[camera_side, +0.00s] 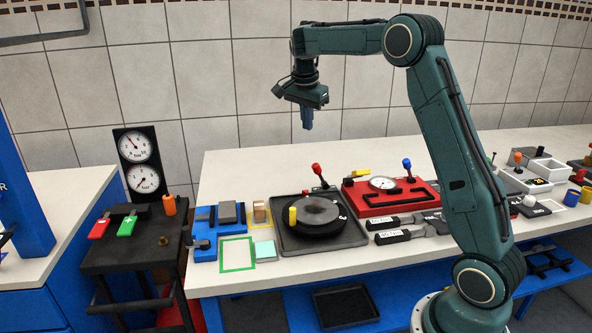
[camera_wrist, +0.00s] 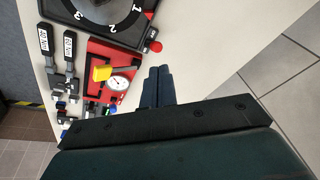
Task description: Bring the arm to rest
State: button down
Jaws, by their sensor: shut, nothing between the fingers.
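My gripper (camera_side: 307,118) hangs from my raised arm, pointing down, high above the back part of the white table (camera_side: 240,165). Its fingers are shut together with nothing between them. In the wrist view the two dark blue fingers (camera_wrist: 158,84) lie side by side over bare white table. The gripper touches nothing.
Below stand a black tray with a round dial plate (camera_side: 320,215) and a red block with a gauge (camera_side: 392,190). Two torque-wrench-like tools (camera_side: 395,237) lie in front. A blue fixture (camera_side: 203,238) is at the left. Bare table lies behind them.

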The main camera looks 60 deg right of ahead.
jog(key=s+a+r+n+t, duration=0.1)
jog(key=s+a+r+n, duration=0.2)
jog(key=s+a+n, duration=0.3)
jog(key=s+a+r+n+t, duration=0.2)
jog(key=s+a+r+n, duration=0.2)
jog(key=s+a, duration=0.45)
jog(key=s+a+f+n+t+y, duration=0.1)
jog(key=s+a+f+n, duration=0.2)
jog(key=s, duration=0.4)
jog(key=s+a+f+n+y, duration=0.1)
jog(key=s+a+f+n, duration=0.3)
jog(key=s+a, duration=0.3)
jog(key=shift+s+n+t+y, duration=0.3)
jog(key=shift+s+n+t, duration=0.1)
jog(key=shift+s+n, duration=0.45)
